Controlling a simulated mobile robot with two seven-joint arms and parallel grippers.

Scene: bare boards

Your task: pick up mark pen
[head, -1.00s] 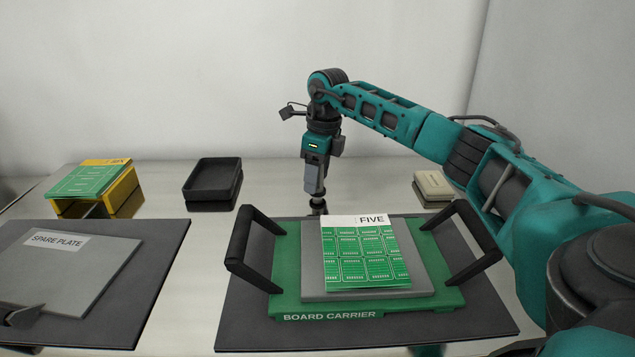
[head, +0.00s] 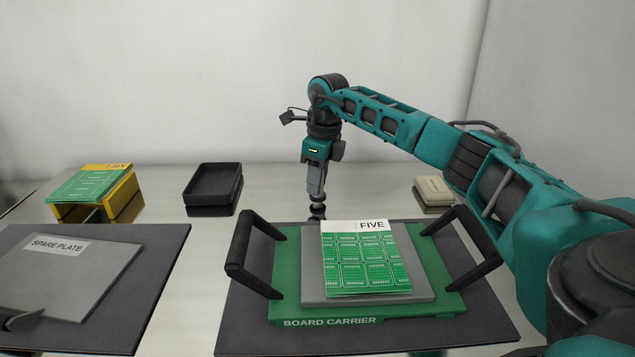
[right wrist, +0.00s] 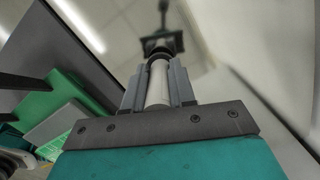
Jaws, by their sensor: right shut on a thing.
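My right gripper (head: 317,193) points down behind the board carrier, near the back of the table. In the right wrist view its two grey fingers (right wrist: 158,88) are shut on the mark pen (right wrist: 157,82), a white cylinder with a dark end. In the head view the fingers hide the white part. The pen's dark lower end (head: 317,211) shows beneath them, close to the table; I cannot tell whether it touches.
The green board carrier (head: 440,298), with dark handles and a board marked FIVE (head: 365,265), stands in front of the gripper. A black tray (head: 212,184), a yellow stand (head: 125,194) and a beige box (head: 434,190) stand farther back. The spare plate (head: 60,275) lies left.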

